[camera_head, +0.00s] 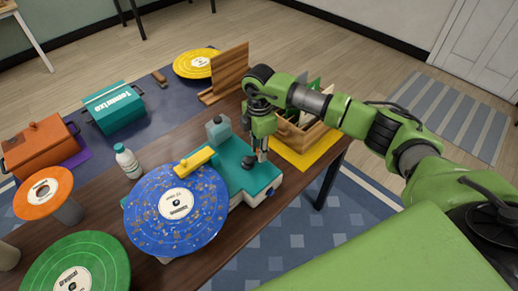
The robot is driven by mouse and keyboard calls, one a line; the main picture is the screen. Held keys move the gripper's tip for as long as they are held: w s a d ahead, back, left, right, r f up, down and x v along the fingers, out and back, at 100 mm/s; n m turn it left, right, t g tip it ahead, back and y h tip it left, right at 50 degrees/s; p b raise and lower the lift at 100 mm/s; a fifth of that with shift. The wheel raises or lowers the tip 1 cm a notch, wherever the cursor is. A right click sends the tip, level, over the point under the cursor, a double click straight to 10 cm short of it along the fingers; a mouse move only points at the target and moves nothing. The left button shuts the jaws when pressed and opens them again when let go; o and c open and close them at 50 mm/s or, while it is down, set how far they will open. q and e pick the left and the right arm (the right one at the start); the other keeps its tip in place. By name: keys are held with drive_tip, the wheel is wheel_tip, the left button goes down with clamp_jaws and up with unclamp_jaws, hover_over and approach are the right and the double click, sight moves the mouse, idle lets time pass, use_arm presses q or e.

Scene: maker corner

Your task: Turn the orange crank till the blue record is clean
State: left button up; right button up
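The blue record (150,210) lies on a teal and white machine (235,172), its surface covered with brownish specks. A yellow arm-like piece (195,161) of the machine reaches over the record's far edge. My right gripper (261,156) points down at the right end of the machine. A small orange bit shows at its fingers, perhaps the orange crank, which is otherwise hidden. Whether the fingers are closed on it cannot be made out. My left gripper is not in view.
A white bottle (128,162) stands left of the machine. Orange (43,182) and green (90,257) records are at the left front. A teal box (114,109), an orange box (40,147), a yellow record (187,64) and a wooden rack (228,72) stand farther back. A wooden crate (292,137) is behind my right gripper.

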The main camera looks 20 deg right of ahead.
wheel_tip(320, 180, up, 12)
idle(0.8)
idle(1.1)
